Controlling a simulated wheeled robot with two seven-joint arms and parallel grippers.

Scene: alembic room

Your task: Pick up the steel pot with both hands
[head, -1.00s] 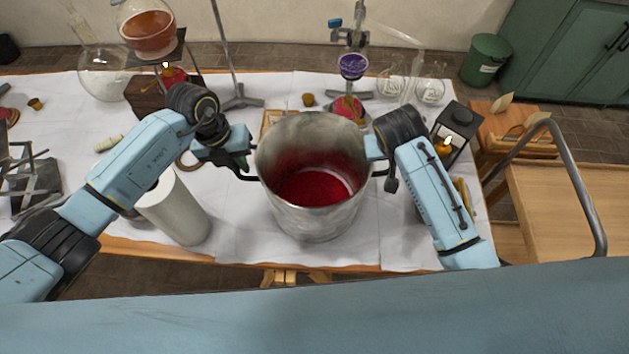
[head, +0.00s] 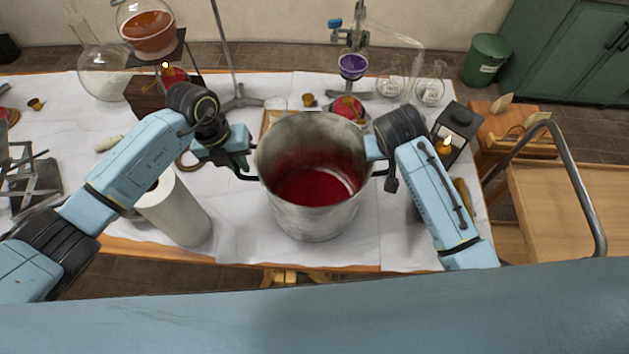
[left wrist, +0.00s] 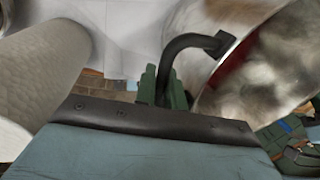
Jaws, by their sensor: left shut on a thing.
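My left gripper (head: 243,165) is at the pot's left side, shut on the left handle. The left wrist view shows the black handle (left wrist: 190,45) between the green fingers (left wrist: 163,88), with the pot wall (left wrist: 262,85) at right. My right gripper (head: 380,168) is at the right handle, but its fingers are largely hidden by its own wrist, so its grip does not show.
A white paper roll (head: 178,212) stands close to my left forearm. A black lantern (head: 455,130) is right of my right wrist. Glassware, including a purple-filled funnel (head: 352,66) and an orange flask (head: 148,32), stands behind. A wooden cart (head: 565,205) is at right.

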